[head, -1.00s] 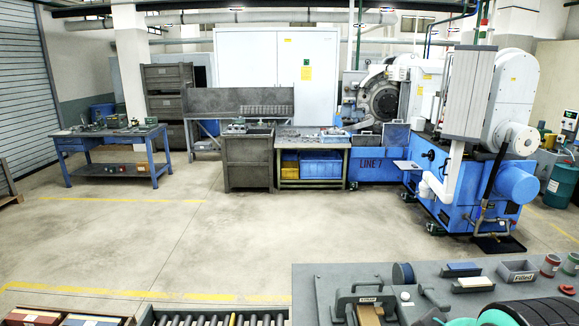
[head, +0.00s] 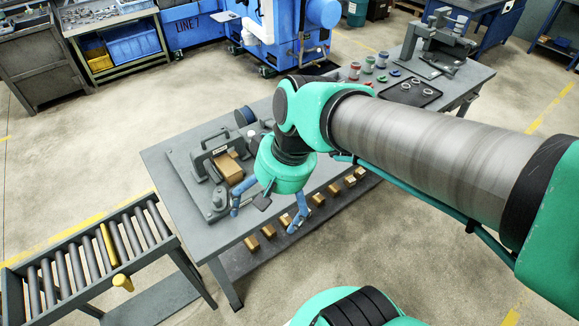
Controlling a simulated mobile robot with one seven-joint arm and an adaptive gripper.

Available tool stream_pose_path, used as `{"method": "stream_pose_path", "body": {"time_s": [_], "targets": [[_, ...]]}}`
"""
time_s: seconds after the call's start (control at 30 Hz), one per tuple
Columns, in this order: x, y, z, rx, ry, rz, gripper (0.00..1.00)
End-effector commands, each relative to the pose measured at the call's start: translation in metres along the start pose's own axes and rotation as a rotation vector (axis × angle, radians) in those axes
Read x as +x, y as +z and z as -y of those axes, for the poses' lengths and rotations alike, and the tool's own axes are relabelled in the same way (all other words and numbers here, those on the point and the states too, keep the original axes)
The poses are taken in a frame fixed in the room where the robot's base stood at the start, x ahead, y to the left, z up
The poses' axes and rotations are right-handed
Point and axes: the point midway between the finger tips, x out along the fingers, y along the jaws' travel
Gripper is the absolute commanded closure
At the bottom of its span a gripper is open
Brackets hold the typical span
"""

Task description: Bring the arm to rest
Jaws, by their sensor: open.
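My arm reaches from the right edge across the grey workbench (head: 232,250) in the head view. My gripper (head: 264,222) hangs at its end over the bench's near left part, with its two blue fingers spread wide. It is open and I see nothing between the fingers. The fingers are in front of a clamp-like fixture (head: 210,150) with a tan block (head: 228,166) in it. I cannot tell how high the fingertips are above the bench. The arm hides the bench's middle.
A roller conveyor (head: 70,262) with a yellow part (head: 122,282) stands at the left. Several brass-coloured blocks (head: 268,231) lie low along the bench's near side. A dark tray with rings (head: 410,92) and small cups (head: 368,65) are at the far right.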

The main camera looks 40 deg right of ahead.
Motion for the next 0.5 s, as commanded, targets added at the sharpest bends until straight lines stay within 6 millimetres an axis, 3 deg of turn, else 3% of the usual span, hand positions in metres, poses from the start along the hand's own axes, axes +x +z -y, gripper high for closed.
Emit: {"method": "stream_pose_path", "body": {"time_s": [0.03, 0.2, 0.5], "targets": [[0.015, 0.002, -0.005, 0.061, -0.023, 0.048, 0.00], [0.050, 0.004, -0.011, 0.251, -0.126, 0.181, 0.00], [0.098, -0.004, -0.019, 0.599, -0.349, 0.364, 0.00]]}}
